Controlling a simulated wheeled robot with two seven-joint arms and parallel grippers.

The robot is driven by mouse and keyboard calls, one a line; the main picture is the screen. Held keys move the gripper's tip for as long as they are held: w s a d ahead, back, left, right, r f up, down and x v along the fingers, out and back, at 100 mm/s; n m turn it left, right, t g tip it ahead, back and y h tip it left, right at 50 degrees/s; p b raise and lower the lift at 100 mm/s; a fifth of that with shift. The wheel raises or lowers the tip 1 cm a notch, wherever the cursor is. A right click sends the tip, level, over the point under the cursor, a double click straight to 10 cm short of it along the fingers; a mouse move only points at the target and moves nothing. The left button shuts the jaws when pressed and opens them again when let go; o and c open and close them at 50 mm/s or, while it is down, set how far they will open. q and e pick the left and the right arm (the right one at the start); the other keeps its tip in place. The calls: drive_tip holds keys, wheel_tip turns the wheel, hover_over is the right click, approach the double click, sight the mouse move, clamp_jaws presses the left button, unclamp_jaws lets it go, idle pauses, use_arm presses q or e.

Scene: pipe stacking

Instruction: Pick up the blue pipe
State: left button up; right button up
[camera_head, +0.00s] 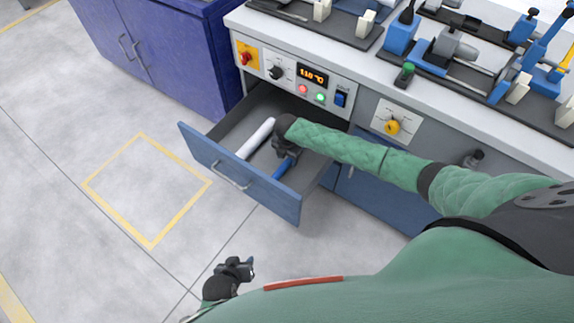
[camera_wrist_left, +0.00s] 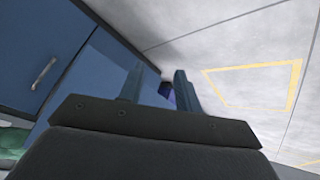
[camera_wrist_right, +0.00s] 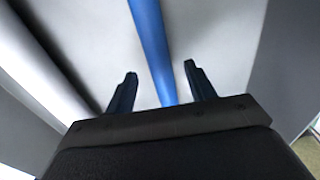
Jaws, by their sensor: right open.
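The blue pipe (camera_head: 283,169) lies in the open drawer (camera_head: 232,178), its far part hidden under my right gripper (camera_head: 287,152) in the head view. My right gripper is inside the drawer above the pipe. In the right wrist view its fingers (camera_wrist_right: 159,85) are spread, with the blue pipe (camera_wrist_right: 152,45) running between them and a gap on each side. My left gripper (camera_head: 247,268) is open and empty, outside and in front of the drawer. Its two fingers stand apart in the left wrist view (camera_wrist_left: 158,88).
A white pipe (camera_head: 256,138) lies in the drawer left of the blue one, and also shows in the right wrist view (camera_wrist_right: 45,65). The drawer walls stand close around the right gripper. A bench top (camera_head: 400,72) with tools is above. The floor at left is clear.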

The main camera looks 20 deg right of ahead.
sight(287, 163)
use_arm(q)
wheel_tip(287, 163, down, 10)
drive_tip(key=s+t+b, duration=0.1)
drive_tip(key=b, duration=0.1)
drive_tip(key=shift+s+r, duration=0.15)
drive_tip(key=shift+r, duration=0.1)
use_arm(e)
wheel_tip(287, 163, down, 3)
drive_tip(key=shift+r, duration=0.2)
use_arm(q)
drive_tip(key=shift+a, duration=0.1)
use_arm(e)
drive_tip(key=shift+c, duration=0.2)
drive_tip(key=c, duration=1)
